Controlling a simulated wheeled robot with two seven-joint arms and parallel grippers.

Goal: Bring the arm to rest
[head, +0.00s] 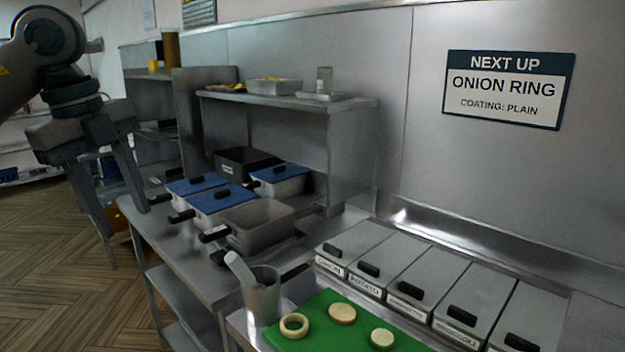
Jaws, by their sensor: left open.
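My left gripper (122,222) hangs at the upper left of the head view, with its two fingers pointing down and spread apart. It is open and nothing shows between the fingers. It is in front of the left end of the steel counter (170,232), over the floor side, and seems clear of the pans. My left arm comes in from the left edge above it. My right gripper is not in view.
Fryer pans, some with blue lids (215,200), stand on the counter. A green board (325,322) holds an onion ring (294,325) and two pale round slices. A metal cup (262,296) with a utensil stands beside it. Lidded bins (410,272) line the right. A sign (508,89) reads "ONION RING".

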